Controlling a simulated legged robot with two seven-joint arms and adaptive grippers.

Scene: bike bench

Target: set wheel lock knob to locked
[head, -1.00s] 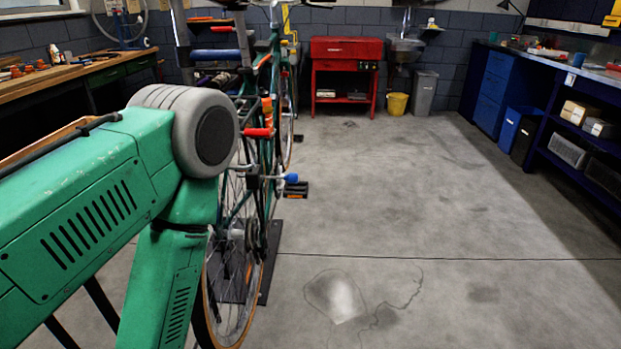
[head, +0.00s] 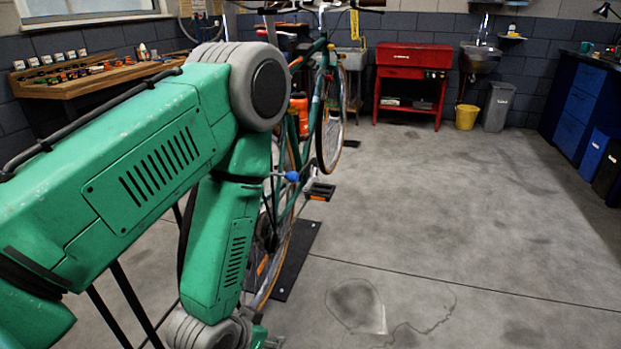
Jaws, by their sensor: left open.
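A green bicycle (head: 323,95) stands in a dark stand with a black base plate (head: 297,262), right of my left arm. A small blue knob (head: 292,176) on a thin rod shows beside the bicycle. I cannot tell whether it is the wheel lock knob or how it is set. My left gripper (head: 268,339) shows only in part at the bottom edge, below the knob and near the rear wheel (head: 279,262). It is open; its fingertips are barely in frame. My arm hides much of the bicycle and stand. My right gripper is out of view.
A wooden bench (head: 95,82) with small parts is at the back left. A red cabinet (head: 408,75), a yellow bucket (head: 466,117) and a grey bin (head: 498,106) stand at the back. Blue drawers (head: 583,105) are at right. The middle floor is clear.

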